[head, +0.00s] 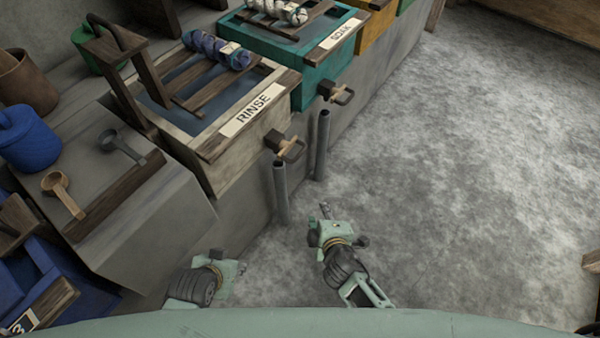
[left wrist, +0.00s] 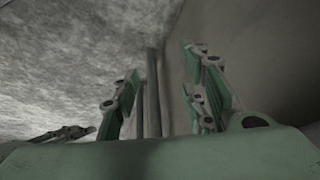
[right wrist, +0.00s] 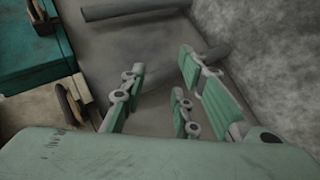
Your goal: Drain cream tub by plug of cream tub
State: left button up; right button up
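The cream tub (head: 244,138) labelled RINSE stands at the left in the head view. Its plug (head: 290,147), with a wooden handle, sticks out of the front near the right corner. In the right wrist view a plug handle (right wrist: 70,103) shows at the left beside the cream wall. My right gripper (head: 325,209) is empty, below and right of the plug; its fingers stand apart in the right wrist view (right wrist: 160,72). My left gripper (head: 241,267) is lower left, near the bench front; its fingers are apart and empty in the left wrist view (left wrist: 160,75).
Two grey pipes (head: 281,192) (head: 322,147) stand up below the tubs. The teal SOAK tub (head: 285,58), with its own plug (head: 341,92), is beside the cream tub. A yarn skein (head: 216,50) lies on the cream tub's slats.

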jog(key=w+a+r+n+t+b, duration=0.3)
jog(key=w+r+b, duration=0.1)
jog(key=w+b, duration=0.1)
jog(key=n+t+y+b, duration=0.1)
jog(key=n+t+b, duration=0.1)
jog(key=b, duration=0.1)
send_near(300, 152)
jog(key=w+f, duration=0.2)
jog(key=shift+w+a+r, duration=0.3)
jog(key=shift+w+r, duration=0.05)
jog(key=shift+w, duration=0.1)
jog(key=b+x, duration=0.1)
jog(key=x, duration=0.5)
jog(key=shift+d, duration=0.1)
pick_arm(q)
jog(key=w+d+r+t, duration=0.1)
jog(key=w+r+t, duration=0.2)
jog(key=r, duration=0.3)
jog(key=w+d+r+t+h, duration=0.1)
jog(key=w+r+t, duration=0.1)
jog(key=w+r, duration=0.2)
jog(key=shift+d+r+t+b, duration=0.3)
jog(key=shift+r+t, duration=0.1)
jog(key=shift+r, duration=0.6)
pick_arm(e)
jog(key=shift+w, duration=0.55)
pick_arm(q)
jog(key=shift+w, duration=0.1)
pick_arm(e)
grip_shut()
